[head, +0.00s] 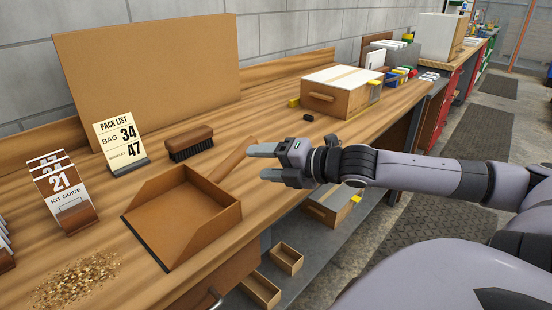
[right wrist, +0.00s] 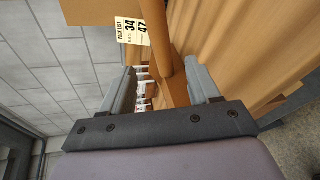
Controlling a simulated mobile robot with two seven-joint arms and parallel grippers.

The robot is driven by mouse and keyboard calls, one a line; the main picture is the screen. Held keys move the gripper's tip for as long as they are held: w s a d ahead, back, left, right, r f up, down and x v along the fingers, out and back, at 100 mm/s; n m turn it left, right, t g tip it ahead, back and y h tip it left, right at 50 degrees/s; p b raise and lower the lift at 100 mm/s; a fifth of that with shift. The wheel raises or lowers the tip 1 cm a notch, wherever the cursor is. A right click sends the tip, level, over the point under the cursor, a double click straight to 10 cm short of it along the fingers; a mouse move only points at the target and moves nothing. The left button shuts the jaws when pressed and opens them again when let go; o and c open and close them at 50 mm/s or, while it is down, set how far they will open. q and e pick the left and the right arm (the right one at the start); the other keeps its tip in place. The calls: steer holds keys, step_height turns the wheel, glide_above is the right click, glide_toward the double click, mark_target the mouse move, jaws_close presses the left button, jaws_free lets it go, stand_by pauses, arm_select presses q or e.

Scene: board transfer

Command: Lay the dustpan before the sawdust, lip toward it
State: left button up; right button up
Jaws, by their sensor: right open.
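The brown dustpan (head: 200,205) lies on the wooden bench, its dark-edged lip facing the lower left. The sawdust (head: 80,280) is a loose patch beyond that lip, with bare wood between them. The dustpan's handle (head: 236,158) points back toward my right gripper (head: 258,163). This gripper is open and empty, its fingertips close to the handle's end. In the right wrist view the handle (right wrist: 160,38) shows ahead, in line with the gap between the fingers (right wrist: 160,85); I see no contact. My left gripper is not in view.
A brush (head: 189,144) and a pack list card (head: 120,142) stand behind the dustpan. A kit guide stand (head: 65,192) is left of it, near the sawdust. A wooden box (head: 340,91) sits farther right. The bench's front edge runs close below the dustpan.

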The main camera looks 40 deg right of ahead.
steer(key=shift+p+v, duration=0.9)
steer(key=shift+v, duration=0.25)
steer(key=shift+r, duration=0.1)
